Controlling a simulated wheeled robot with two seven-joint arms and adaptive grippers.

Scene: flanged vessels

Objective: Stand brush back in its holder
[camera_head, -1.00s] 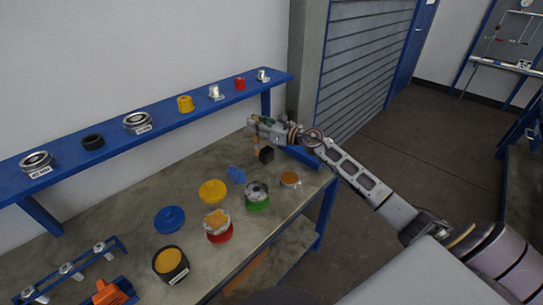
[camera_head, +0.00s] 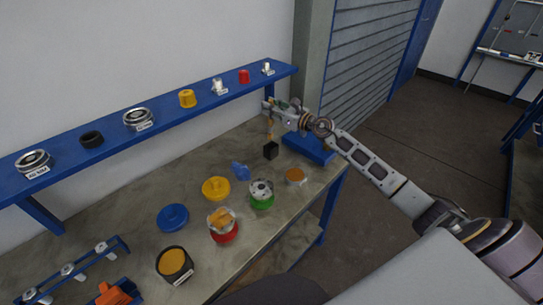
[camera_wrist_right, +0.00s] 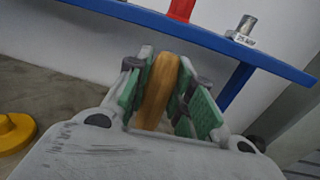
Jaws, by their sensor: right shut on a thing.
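My right gripper (camera_head: 270,112) is at the back of the workbench, below the shelf. It is shut on the brush (camera_head: 269,128), whose yellow-brown handle also shows between the green-padded fingers in the right wrist view (camera_wrist_right: 158,88). The brush hangs roughly upright below the fingers in the head view. A small black square holder (camera_head: 271,152) stands on the bench directly under it. The brush's lower end meets the holder's top edge in the picture, and I cannot tell whether it is inside. The holder is hidden in the wrist view. My left gripper is not in view.
The blue shelf (camera_head: 110,135) carries flanges and small fittings close behind the gripper. On the bench (camera_head: 130,190) stand a green-based vessel (camera_head: 261,198), a red-based vessel (camera_head: 222,232), yellow (camera_head: 216,187) and blue (camera_head: 172,217) lids and a black pot (camera_head: 174,265).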

